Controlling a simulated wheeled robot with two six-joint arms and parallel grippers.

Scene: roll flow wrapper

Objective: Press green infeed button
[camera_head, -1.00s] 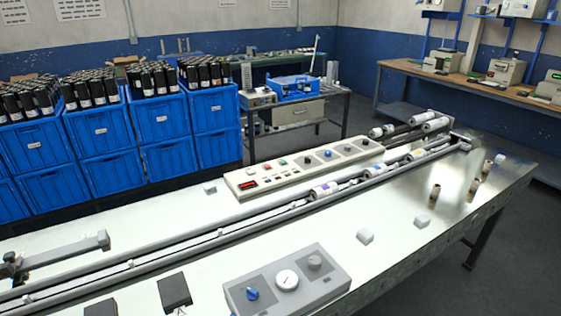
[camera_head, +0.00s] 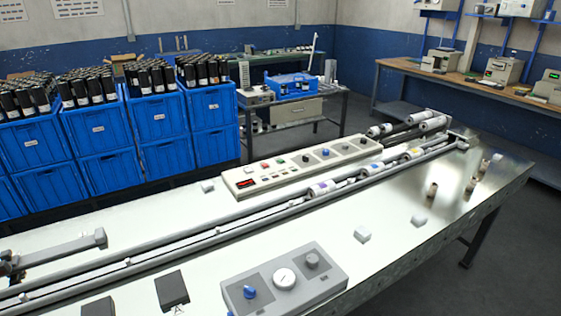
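The long control panel (camera_head: 300,166) lies on the white machine bed, behind the rails. It carries a red display, several small coloured buttons and a row of knobs. A small green button (camera_head: 280,161) shows among the red and pale buttons on its left half; its label is too small to read. Neither of my grippers is in view, and nothing covers the panel.
A grey knob box (camera_head: 285,280) and dark blocks (camera_head: 173,290) stand at the front edge. Long rails with white rolls (camera_head: 322,188) cross the bed. Blue crates (camera_head: 105,145) of black-capped bottles stand behind it. The bed right of the knob box holds small white blocks (camera_head: 362,234).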

